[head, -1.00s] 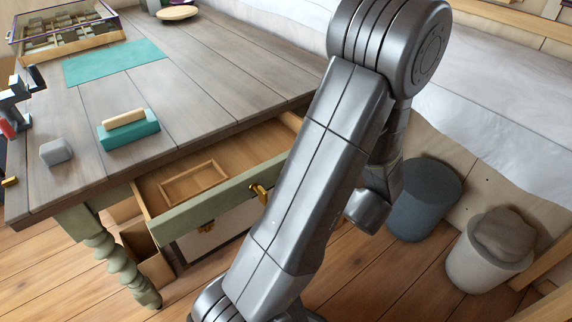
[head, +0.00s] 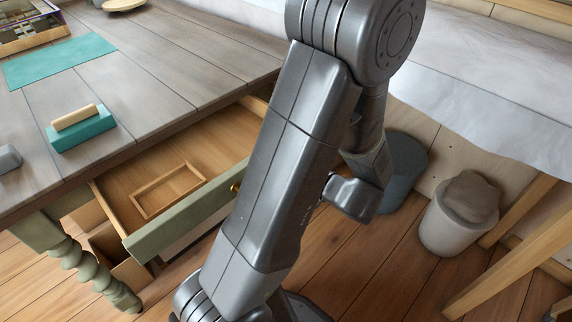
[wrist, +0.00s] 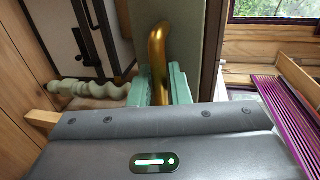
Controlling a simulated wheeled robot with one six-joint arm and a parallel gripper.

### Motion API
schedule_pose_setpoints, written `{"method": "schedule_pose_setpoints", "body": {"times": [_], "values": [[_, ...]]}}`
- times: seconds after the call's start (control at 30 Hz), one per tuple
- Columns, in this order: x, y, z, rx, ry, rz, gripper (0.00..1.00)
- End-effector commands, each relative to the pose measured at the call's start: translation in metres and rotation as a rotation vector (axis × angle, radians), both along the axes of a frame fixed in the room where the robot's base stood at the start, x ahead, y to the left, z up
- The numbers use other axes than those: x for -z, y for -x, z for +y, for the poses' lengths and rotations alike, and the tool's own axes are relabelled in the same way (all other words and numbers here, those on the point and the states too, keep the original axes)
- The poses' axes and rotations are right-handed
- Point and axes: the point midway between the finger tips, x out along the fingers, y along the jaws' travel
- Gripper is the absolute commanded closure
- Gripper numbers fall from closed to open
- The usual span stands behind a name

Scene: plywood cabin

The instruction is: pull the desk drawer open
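The desk drawer (head: 190,209) has a green front and wooden insides, and stands well out from under the grey plank desk top (head: 190,65). A small wooden frame lies inside it. A bit of brass (head: 236,187) shows on the drawer front at the edge of my arm. In the wrist view the curved brass handle (wrist: 157,55) stands between the teal fingers of my gripper (wrist: 160,88). The fingers sit close on both sides and appear shut on it. In the head view my gripper is hidden behind my arm.
A teal block with a wooden top (head: 80,127), a teal mat (head: 58,60) and a grey block (head: 8,158) lie on the desk. A dark bin (head: 403,165) and a pale bin (head: 458,215) stand to the right. Open floor shows between drawer and bins.

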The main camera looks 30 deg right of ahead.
Motion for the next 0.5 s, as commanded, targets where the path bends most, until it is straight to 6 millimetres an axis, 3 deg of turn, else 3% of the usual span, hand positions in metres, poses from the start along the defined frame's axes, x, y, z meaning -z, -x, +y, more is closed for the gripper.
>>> {"method": "schedule_pose_setpoints", "body": {"times": [0.27,0.5], "values": [[-0.002,0.005,-0.003,0.002,0.001,0.0,0.83],[-0.01,0.039,-0.015,0.006,0.001,0.0,0.83]]}}
